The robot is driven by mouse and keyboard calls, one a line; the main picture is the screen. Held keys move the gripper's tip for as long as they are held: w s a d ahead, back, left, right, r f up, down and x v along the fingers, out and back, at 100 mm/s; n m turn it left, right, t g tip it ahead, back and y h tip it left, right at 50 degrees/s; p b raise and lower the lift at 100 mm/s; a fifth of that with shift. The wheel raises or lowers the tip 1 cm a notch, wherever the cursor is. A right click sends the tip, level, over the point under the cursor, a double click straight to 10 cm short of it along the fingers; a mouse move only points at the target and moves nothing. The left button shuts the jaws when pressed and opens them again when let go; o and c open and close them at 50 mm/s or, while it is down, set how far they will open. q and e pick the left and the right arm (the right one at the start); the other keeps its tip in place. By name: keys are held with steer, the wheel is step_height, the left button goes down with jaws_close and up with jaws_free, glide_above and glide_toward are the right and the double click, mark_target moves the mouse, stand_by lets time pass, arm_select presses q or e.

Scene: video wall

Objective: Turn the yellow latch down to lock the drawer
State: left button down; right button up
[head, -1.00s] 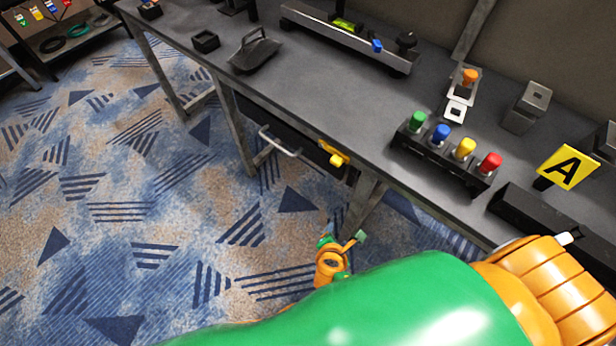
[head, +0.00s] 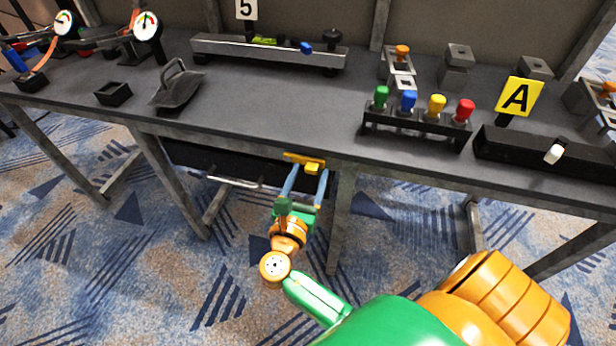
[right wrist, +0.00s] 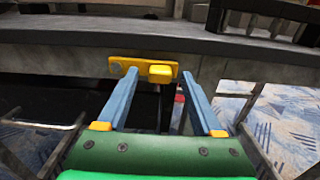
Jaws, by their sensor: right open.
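The yellow latch (head: 314,166) is at the right end of the dark drawer (head: 225,161), under the table's front edge. In the right wrist view the latch (right wrist: 128,66) lies roughly level, with a block-like knob on its right part. The drawer's metal handle (head: 235,183) is to the left of the latch. My right gripper (head: 308,180) is open in front of the latch, fingers pointing at it. In the right wrist view the knob shows between the two blue fingertips (right wrist: 160,80); I cannot tell whether they touch it. My left gripper is out of view.
The grey table (head: 270,115) overhangs the drawer, and a table leg (head: 342,215) stands just right of my right gripper. On top are a block with coloured knobs (head: 415,130), an "A" sign (head: 519,97) and a dark scoop-like piece (head: 178,90). The floor in front is open.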

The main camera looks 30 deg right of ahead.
jaws_close()
steer(key=shift+f, duration=0.1)
stand_by(1.2)
